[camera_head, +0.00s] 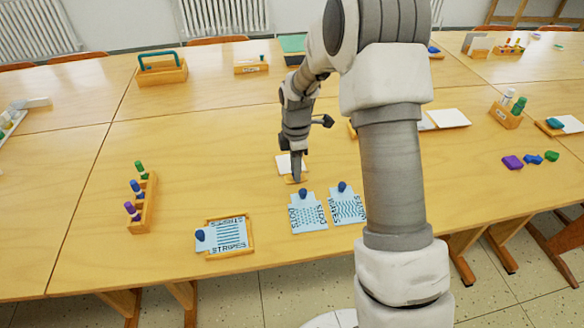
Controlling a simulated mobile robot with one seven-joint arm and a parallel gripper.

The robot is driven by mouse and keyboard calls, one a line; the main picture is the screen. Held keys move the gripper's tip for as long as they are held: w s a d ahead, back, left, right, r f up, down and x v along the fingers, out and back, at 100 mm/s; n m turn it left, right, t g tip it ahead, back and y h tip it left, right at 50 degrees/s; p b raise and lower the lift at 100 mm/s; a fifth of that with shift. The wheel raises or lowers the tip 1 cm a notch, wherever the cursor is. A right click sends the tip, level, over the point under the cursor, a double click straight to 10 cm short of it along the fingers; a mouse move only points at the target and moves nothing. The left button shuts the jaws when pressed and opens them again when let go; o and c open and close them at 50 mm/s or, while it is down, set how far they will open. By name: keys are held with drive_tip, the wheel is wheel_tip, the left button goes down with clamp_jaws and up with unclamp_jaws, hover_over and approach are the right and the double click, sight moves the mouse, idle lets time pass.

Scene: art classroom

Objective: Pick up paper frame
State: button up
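My gripper (296,176) points down over the middle of the table. Its fingertips are at or just above a small wooden piece (303,180) with a white sheet (284,162) behind it. The gripper partly hides both, and I cannot tell whether it touches or grips the wood. A wooden paper frame (252,240) lies flat at the front left, around a light blue "STRIPES" sheet (230,233). A dark blue knob (200,235) sits on a light blue piece at its left side. My gripper is apart from this frame.
A "DOTS" card (309,215) and a "WAVES" card (347,208) with blue knobs lie right of the frame. A wooden marker rack (148,202) stands left. Purple and blue pieces (512,162) lie right. The table is clear between rack and gripper. My arm hides part of the table.

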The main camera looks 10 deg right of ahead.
clamp_jaws()
drive_tip(key=shift+r, duration=0.1)
